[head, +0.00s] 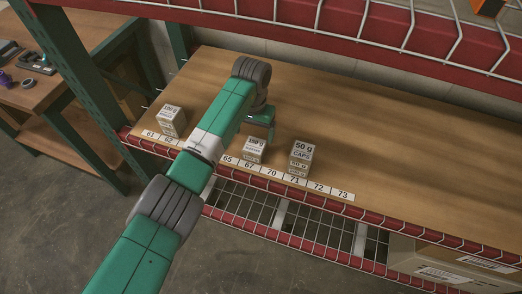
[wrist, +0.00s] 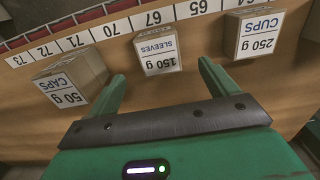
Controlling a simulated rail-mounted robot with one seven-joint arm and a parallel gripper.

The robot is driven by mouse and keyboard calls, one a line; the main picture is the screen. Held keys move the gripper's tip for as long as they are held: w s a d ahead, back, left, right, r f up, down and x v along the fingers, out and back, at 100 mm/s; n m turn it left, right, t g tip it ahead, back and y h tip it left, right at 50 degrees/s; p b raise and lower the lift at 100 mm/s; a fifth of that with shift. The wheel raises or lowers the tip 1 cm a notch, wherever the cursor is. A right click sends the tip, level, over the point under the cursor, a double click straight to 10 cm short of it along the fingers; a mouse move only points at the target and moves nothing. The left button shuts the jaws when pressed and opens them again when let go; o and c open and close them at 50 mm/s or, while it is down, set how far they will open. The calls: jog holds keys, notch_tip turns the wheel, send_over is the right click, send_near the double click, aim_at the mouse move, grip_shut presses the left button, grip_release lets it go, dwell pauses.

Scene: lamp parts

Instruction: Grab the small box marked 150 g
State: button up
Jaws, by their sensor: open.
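The small box marked 150 g SLEEVES (wrist: 158,52) stands near the shelf's front edge, behind the 65 and 67 tags. It also shows in the head view (head: 253,150). My gripper (wrist: 162,72) is open and empty. In the wrist view its two green fingers point toward the 150 g box, one to either side, with the box just ahead between the tips. In the head view my gripper (head: 268,134) is behind the box, farther from the shelf's front edge. I cannot tell whether a finger touches the box.
A 50 g CAPS box (head: 301,157) stands to the right of the 150 g box in the head view. A 250 g CUPS box (wrist: 253,35) stands on the other side. A red wire-edged upper shelf (head: 300,28) hangs above. The board to the right is clear.

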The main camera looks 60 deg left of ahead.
aim_at(254, 145)
notch_tip(254, 145, down, 8)
jog(key=b, duration=0.4)
jog(key=shift+d+b, duration=0.1)
jog(key=shift+b, duration=0.3)
jog(key=shift+r, duration=0.1)
